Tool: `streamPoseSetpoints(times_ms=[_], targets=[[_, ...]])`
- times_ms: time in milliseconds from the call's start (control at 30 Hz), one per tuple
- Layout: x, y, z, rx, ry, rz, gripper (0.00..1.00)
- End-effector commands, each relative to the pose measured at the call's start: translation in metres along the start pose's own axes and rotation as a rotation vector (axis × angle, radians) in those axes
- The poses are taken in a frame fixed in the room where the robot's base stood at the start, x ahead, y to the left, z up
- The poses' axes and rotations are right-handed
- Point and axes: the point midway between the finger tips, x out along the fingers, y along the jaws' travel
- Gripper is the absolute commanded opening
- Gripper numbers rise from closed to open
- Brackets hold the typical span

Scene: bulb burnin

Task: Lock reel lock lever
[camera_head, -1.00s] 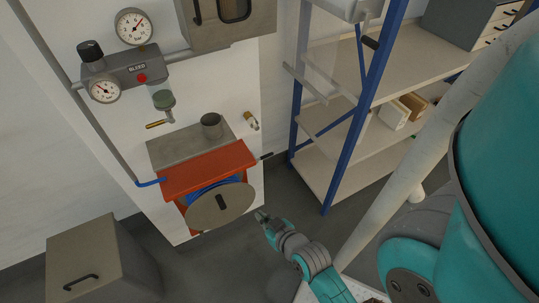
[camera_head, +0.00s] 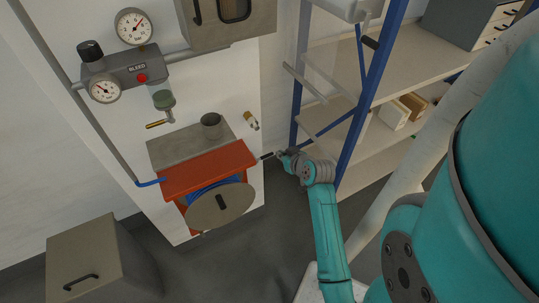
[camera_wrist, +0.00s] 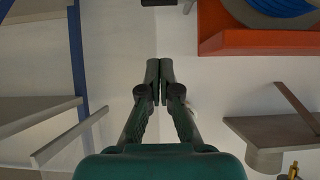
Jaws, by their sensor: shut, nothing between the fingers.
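The hose reel has an orange-red housing (camera_head: 208,168) and a round grey-brown disc (camera_head: 236,196) with blue hose behind it, mounted low on the white panel. In the wrist view my gripper (camera_wrist: 160,68) is shut and empty. A dark bar end (camera_wrist: 158,2), likely the lever, shows at the top edge beyond the fingertips. The housing (camera_wrist: 258,42) is at upper right there.
A shelving unit with a blue post (camera_head: 364,90) stands close to the right of my gripper. A grey shelf (camera_head: 180,145) with a cup (camera_head: 211,125) is above the reel. A cabinet (camera_head: 95,260) stands lower left.

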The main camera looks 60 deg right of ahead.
Motion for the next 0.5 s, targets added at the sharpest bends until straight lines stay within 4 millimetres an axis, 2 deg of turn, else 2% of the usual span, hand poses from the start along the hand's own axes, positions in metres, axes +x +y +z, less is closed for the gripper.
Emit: streamPoseSetpoints(times_ms=[333,500], targets=[[0.001,0.0,0.0,0.0,0.0,0.0,0.0],[0.015,0.0,0.0,0.0,0.0,0.0,0.0]])
